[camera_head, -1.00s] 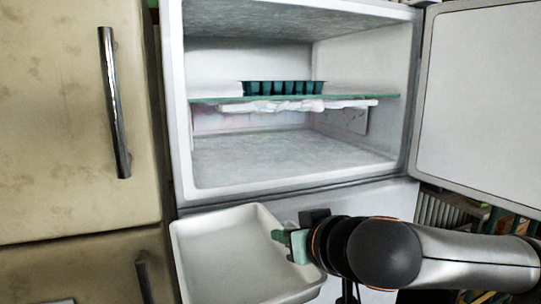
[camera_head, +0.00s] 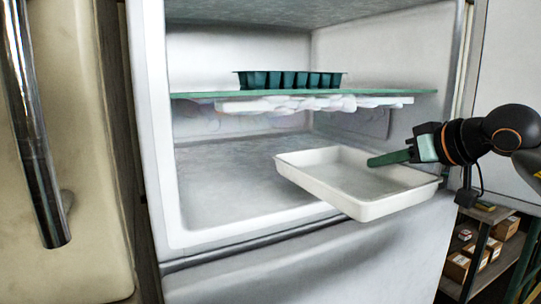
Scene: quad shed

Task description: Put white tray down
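The white tray (camera_head: 345,197) is shallow and empty. It is in the air at the opening of the freezer compartment (camera_head: 215,190), with its left part over the compartment floor and its front right part out past the front edge. My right gripper (camera_head: 392,159) comes in from the right and is shut on the tray's right side. One green finger shows above the tray; the other finger is hidden. I cannot tell whether the tray touches the floor or the front lip. My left gripper is not in view.
A green-edged shelf (camera_head: 300,94) crosses the compartment above the tray, with a dark green ice cube tray (camera_head: 290,80) on it and frost below. The compartment floor is otherwise clear. The open door (camera_head: 510,90) stands at the right. A shelf with boxes (camera_head: 480,255) is lower right.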

